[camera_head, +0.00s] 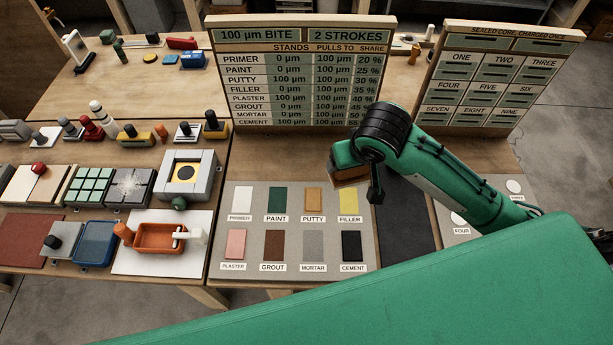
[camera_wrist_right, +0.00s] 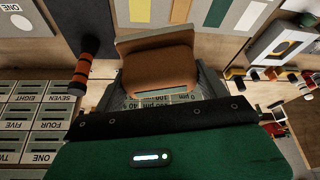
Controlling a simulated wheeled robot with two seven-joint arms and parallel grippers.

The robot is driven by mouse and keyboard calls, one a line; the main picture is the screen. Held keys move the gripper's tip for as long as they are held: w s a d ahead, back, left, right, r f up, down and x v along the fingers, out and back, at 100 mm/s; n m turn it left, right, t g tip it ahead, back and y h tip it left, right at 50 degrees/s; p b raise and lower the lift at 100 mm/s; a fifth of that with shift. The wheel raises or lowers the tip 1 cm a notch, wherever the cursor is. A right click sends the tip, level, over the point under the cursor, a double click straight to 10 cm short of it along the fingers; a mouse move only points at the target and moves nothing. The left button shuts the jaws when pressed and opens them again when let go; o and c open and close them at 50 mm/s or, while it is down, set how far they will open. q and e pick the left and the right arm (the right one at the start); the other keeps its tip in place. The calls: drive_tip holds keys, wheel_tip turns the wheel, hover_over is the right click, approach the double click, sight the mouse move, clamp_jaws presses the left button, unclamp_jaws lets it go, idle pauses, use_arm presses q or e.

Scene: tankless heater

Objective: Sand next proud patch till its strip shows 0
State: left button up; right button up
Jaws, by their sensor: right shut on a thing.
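A grey panel (camera_head: 292,225) carries two rows of coloured patches: primer (camera_head: 242,200), paint (camera_head: 277,201), putty (camera_head: 314,201), filler (camera_head: 349,202), plaster (camera_head: 235,243), grout (camera_head: 272,246), mortar (camera_head: 313,246) and cement (camera_head: 351,245). The readout board (camera_head: 297,20) behind shows 100 µm bite and 2 strokes. Its stands column seems to read 100 µm for putty, plaster and cement, and 0 for the others. My right gripper (camera_head: 360,184) is shut on a brown block (camera_wrist_right: 160,72), held above the panel's back right edge. The block has a small lit strip. My left gripper is out of view.
A dark mat (camera_head: 402,238) lies right of the panel under my arm. A numbered board (camera_head: 490,75) stands at the back right. Left are an orange tray (camera_head: 160,237), a blue tray (camera_head: 95,244), a green tiled block (camera_head: 90,186) and several handled tools.

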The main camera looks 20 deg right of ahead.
drive_tip(key=w+a+f+n+g+y, duration=0.1)
drive_tip(key=w+a+f+n+y, duration=0.1)
drive_tip(key=f+n, duration=0.5)
drive_tip(key=w+a+f+n+g+y, duration=0.2)
drive_tip(key=a+f+n, duration=0.2)
drive_tip(key=f+n, duration=0.3)
wheel_tip(320, 180, down, 2)
drive_tip(key=shift+w+a+f+n, duration=0.1)
drive_tip(key=shift+w+a+n, duration=0.25)
drive_tip(key=shift+n, duration=0.05)
drive_tip(key=shift+f+b, duration=0.35)
drive_tip(key=shift+f, duration=1.35)
drive_tip(key=shift+f, duration=0.5)
